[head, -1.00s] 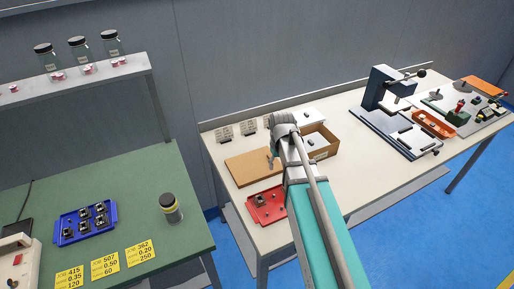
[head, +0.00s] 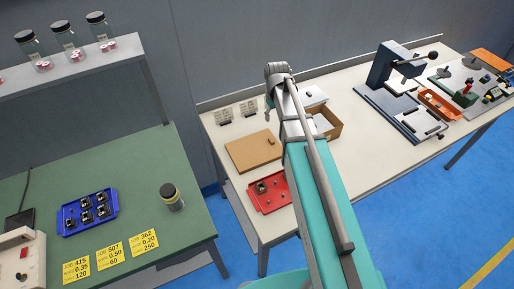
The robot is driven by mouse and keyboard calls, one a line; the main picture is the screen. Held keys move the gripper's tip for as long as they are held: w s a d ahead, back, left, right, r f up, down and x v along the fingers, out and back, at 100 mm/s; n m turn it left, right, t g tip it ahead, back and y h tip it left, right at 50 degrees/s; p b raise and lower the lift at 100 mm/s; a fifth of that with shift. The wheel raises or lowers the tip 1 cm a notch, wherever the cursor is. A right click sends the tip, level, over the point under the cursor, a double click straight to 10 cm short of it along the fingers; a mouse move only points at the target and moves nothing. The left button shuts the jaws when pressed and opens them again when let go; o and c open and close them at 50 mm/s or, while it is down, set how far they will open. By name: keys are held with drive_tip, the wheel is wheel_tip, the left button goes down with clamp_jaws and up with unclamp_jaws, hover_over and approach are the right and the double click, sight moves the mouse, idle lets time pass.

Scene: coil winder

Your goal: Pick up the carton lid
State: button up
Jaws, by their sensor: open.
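The carton lid (head: 250,154) is a flat tan-brown board with a small knob-like piece on top. It lies on the cream table, left of my arm. The open brown carton (head: 335,127) stands to its right, partly hidden behind my arm, with something pale inside. My gripper (head: 268,103) shows small at the far end of my arm, in the picture above the lid's back right corner. It is open and apart from the lid; its fingertips are hard to make out.
A red tray (head: 267,194) with small parts lies in front of the lid. Small labelled cards (head: 224,116) stand behind it. A white item (head: 313,95) lies behind the carton. A press-like device (head: 382,80) stands at right. The green bench (head: 130,170) is at left.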

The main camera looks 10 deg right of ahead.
drive_tip(key=b, duration=0.9)
hover_over(271, 140)
drive_tip(key=f, duration=0.8)
drive_tip(key=shift+d+f, duration=0.25)
drive_tip(key=shift+f, duration=0.05)
drive_tip(key=shift+f, duration=0.1)
drive_tip(key=shift+w+a+f+b, duration=0.1)
drive_tip(key=shift+f+b, duration=1.1)
drive_tip(key=shift+f, duration=0.05)
drive_tip(key=shift+a+f+b, duration=0.1)
drive_tip(key=shift+f+b, duration=1.1)
drive_tip(key=shift+f, duration=0.05)
drive_tip(key=shift+c, duration=0.3)
clamp_jaws()
